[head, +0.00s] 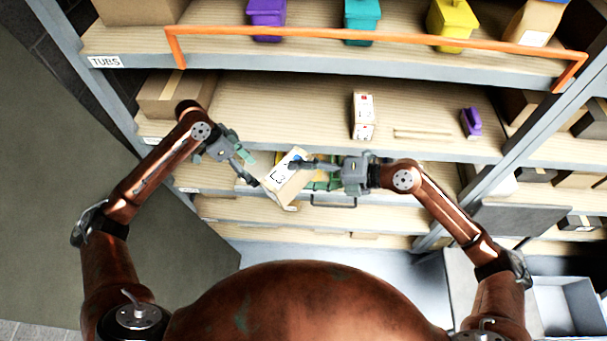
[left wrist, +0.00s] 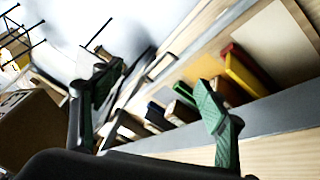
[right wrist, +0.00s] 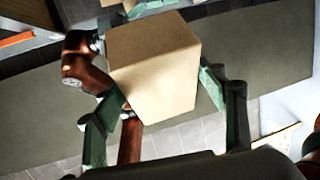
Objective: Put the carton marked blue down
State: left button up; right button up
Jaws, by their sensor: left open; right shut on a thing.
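A tan carton (head: 290,189) with a white "L3" label and a small blue mark near its upper end is held tilted in front of the shelves. My right gripper (head: 301,172) is shut on it. In the right wrist view the carton (right wrist: 155,65) sits between the green finger pads, its plain faces showing. My left gripper (head: 252,170) is just left of the carton, open and empty. The left wrist view shows its green fingers (left wrist: 158,100) spread apart. I cannot tell whether the left fingers touch the carton.
The middle shelf (head: 260,110) has broad bare room between a brown box (head: 172,94) and a red-and-white carton (head: 363,115). A small purple tub (head: 471,122) stands at its right. An orange rail (head: 370,39) crosses the upper shelf of tubs.

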pick_arm(q)
jog(key=a+f+t+y, duration=0.1)
jog(key=a+f, duration=0.2)
jog(key=f, duration=0.9)
jog(key=a+f, duration=0.3)
jog(key=f, duration=0.9)
jog(key=s+a+f+n+t+y, duration=0.1)
jog(key=s+a+f+n, duration=0.3)
jog(key=f, duration=0.7)
jog(key=s+a+f+n+t+y, duration=0.15)
jog(key=s+a+f, duration=0.4)
jog(key=f, duration=0.65)
jog(key=s+a+f+n+y, duration=0.2)
jog(key=s+f+n, duration=0.1)
jog(key=s+f, duration=0.5)
jog(key=s+d+f+n, duration=0.1)
jog(key=s+f, duration=0.2)
jog(key=s, duration=0.8)
jog(key=s+d+f+n+g, duration=0.1)
jog(key=s+f, duration=0.3)
jog(key=s, duration=0.7)
jog(key=s+d+f+n+g, duration=0.1)
jog(key=s+f, duration=0.3)
jog(key=s, duration=0.7)
jog(key=shift+s+d+n, duration=0.4)
jog(key=shift+d+n, duration=0.05)
jog(key=shift+d, duration=0.2)
jog(key=shift+y, duration=0.25)
